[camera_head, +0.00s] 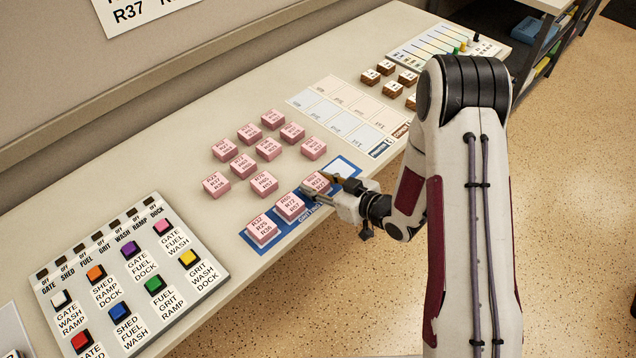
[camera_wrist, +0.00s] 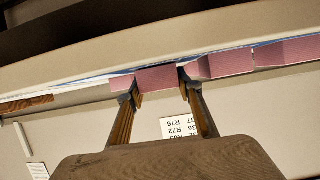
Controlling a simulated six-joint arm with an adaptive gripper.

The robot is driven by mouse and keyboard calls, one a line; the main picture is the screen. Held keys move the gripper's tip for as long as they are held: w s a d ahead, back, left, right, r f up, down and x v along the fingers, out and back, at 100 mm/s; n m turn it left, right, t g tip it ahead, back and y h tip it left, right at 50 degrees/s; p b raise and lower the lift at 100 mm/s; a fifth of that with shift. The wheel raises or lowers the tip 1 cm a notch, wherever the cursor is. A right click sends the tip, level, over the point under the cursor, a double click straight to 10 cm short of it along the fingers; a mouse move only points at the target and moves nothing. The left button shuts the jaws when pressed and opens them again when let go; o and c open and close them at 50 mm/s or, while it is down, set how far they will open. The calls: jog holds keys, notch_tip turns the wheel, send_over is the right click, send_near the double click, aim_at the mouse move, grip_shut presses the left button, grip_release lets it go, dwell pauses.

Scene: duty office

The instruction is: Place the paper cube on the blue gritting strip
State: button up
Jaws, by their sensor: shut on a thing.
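The blue gritting strip (camera_head: 335,172) lies along the front edge of the desk. Two pink paper cubes with printed route numbers, one at the near end (camera_head: 263,228) and one beside it (camera_head: 290,206), sit on the strip. My gripper (camera_head: 325,187) is over the strip, shut on a third pink cube (camera_head: 315,183). That cube is in line with the other two, at or just above the strip; I cannot tell if it touches. In the wrist view the held cube (camera_wrist: 158,78) is between my fingertips (camera_wrist: 158,92), with other pink cubes to its right.
Several loose pink cubes (camera_head: 268,149) stand behind the strip. A button panel (camera_head: 140,270) is at the left. A pale printed grid (camera_head: 345,112) and several brown blocks (camera_head: 387,68) lie at the far right. A white square at the strip's far end (camera_head: 345,166) is empty.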

jog(key=shift+f, duration=0.15)
jog(key=o, duration=1.1)
jog(key=shift+s+d+r, duration=0.25)
jog(key=shift+d+r, duration=0.1)
jog(key=v, duration=1.1)
jog(key=shift+s+f, duration=0.1)
jog(key=shift+s, duration=0.05)
